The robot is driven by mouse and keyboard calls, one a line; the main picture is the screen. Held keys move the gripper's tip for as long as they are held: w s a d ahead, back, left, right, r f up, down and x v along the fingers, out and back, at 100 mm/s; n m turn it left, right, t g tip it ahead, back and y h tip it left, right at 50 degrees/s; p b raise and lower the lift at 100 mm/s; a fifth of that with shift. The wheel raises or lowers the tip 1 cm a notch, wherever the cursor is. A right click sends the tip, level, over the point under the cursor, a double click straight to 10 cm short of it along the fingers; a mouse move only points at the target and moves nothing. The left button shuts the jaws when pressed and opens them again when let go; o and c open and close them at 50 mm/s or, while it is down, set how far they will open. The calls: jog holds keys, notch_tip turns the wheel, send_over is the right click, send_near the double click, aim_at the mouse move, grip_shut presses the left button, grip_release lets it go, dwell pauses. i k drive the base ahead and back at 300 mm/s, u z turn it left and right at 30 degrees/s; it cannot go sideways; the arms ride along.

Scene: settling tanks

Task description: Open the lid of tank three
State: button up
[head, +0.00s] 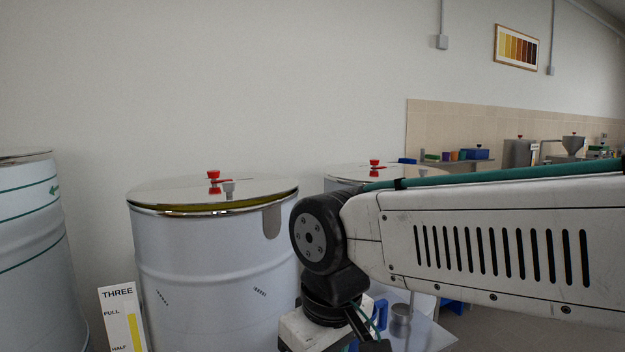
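Tank three is a pale, round metal drum (215,285) left of centre, with a sign (122,318) reading THREE, FULL and HALF at its lower left. Its shiny flat lid (165,191) lies across the top and looks shut, with a yellowish band along its front rim. A red knob (213,175) stands on the lid, with a small grey piece beside it. My arm comes in from the right and its wrist bends down right of the tank. My gripper (350,341) is partly in view at the bottom edge; its fingertips are cut off or hidden.
Another drum (25,240) with green lines stands at the left. A further tank with a red-knobbed lid (350,172) stands behind my arm. A wall is close behind the tanks. A bench with containers and a funnel (573,143) is at the far right.

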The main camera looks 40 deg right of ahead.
aim_at(229, 191)
jog(key=z, duration=0.25)
jog(key=k, duration=0.5)
jog(key=u, duration=0.65)
jog(key=i, duration=0.55)
jog(key=u, duration=0.55)
jog(key=i, duration=0.8)
jog(key=z, duration=0.25)
